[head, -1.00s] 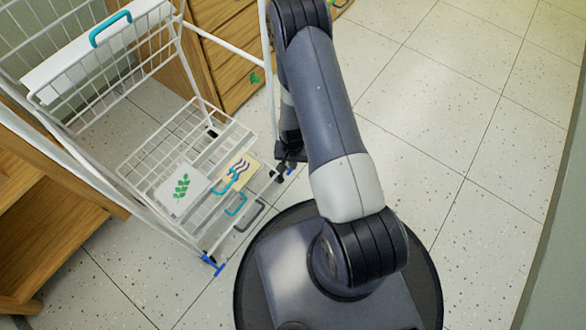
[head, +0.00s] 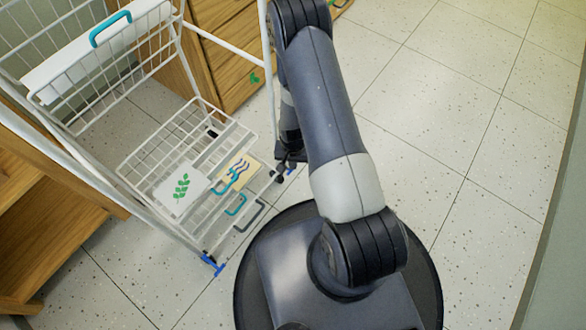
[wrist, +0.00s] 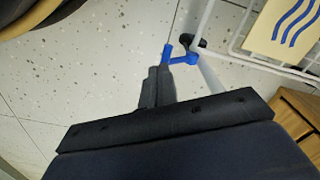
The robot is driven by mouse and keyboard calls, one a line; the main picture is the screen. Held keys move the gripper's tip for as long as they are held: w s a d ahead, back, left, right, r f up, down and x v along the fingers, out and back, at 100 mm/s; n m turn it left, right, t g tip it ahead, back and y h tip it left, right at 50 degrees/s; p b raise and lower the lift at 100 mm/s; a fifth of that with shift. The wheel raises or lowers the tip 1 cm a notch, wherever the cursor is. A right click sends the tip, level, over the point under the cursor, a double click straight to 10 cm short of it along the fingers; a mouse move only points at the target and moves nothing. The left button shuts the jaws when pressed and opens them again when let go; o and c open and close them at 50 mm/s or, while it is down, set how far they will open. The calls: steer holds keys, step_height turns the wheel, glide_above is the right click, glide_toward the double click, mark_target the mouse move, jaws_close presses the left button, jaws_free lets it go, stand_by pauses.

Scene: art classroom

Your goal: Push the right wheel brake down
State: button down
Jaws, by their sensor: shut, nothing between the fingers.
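The white wire cart (head: 185,150) stands on the left in the head view. Its right wheel brake is a small blue lever (head: 290,170) by the dark right caster (head: 279,177), just below my gripper (head: 284,160). In the wrist view, the same blue brake (wrist: 182,57) is beyond the tips of my gripper (wrist: 160,73). The fingers are shut and empty, with the tips close to the brake's left end. I cannot tell whether they touch it. The left wheel brake (head: 213,264) is another blue lever at the cart's near corner.
A leaf card (head: 181,189) and a yellow wave card (head: 240,172) are on the cart's lower rack. Wooden drawers (head: 228,60) stand behind the cart, and a wooden shelf unit (head: 60,220) stands at left. The tiled floor (head: 460,130) is clear on the right.

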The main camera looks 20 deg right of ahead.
steer(key=shift+f+b, duration=1.65)
steer(key=shift+f, duration=0.05)
steer(key=shift+r, duration=0.1)
step_height(320, 180, up, 7)
steer(key=s+d+p, duration=0.1)
steer(key=p, duration=0.3)
steer(key=shift+s+p, duration=0.3)
steer(key=shift+p, duration=0.05)
steer(key=shift+f, duration=0.2)
steer(key=f+b, duration=0.1)
steer(key=f, duration=0.1)
steer(key=w+f+b, duration=0.1)
steer(key=f+b, duration=0.1)
steer(key=a+f+b, duration=0.1)
steer(key=f, duration=0.1)
steer(key=shift+w+f+b, duration=0.3)
steer(key=shift+f, duration=0.1)
